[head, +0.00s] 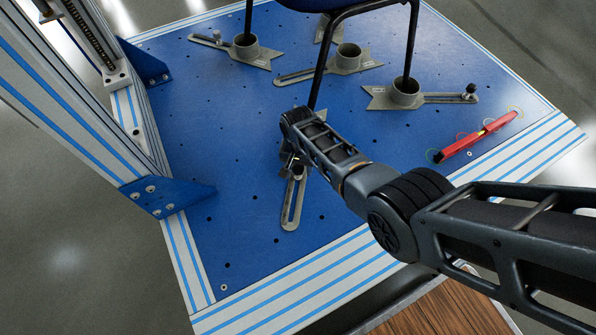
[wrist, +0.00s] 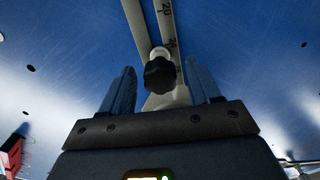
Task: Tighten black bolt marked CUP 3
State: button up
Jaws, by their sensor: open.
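A black bolt with a lobed knob (wrist: 160,74) sits on a grey slotted bracket with a numbered scale (wrist: 170,30). In the wrist view it lies between the two blue-grey fingers of my gripper (wrist: 161,92), which are spread apart with a gap on each side of the knob. In the head view my gripper (head: 291,166) is low over the slotted bracket (head: 292,208) near the front of the blue plate. My arm hides the bolt and the cup there. No CUP 3 marking can be read.
Black chair legs (head: 410,45) stand in grey cups (head: 405,92) on the blue plate (head: 225,130). A red tool (head: 476,137) lies at the plate's right edge. A striped frame upright (head: 75,95) with blue corner brackets (head: 168,197) stands at the left. The plate's front left is clear.

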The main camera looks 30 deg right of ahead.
jog(key=n, duration=0.4)
dwell(0.3)
jog(key=c, duration=1)
jog(key=m, duration=0.4)
jog(key=shift+c, duration=0.2)
jog(key=m, duration=0.4)
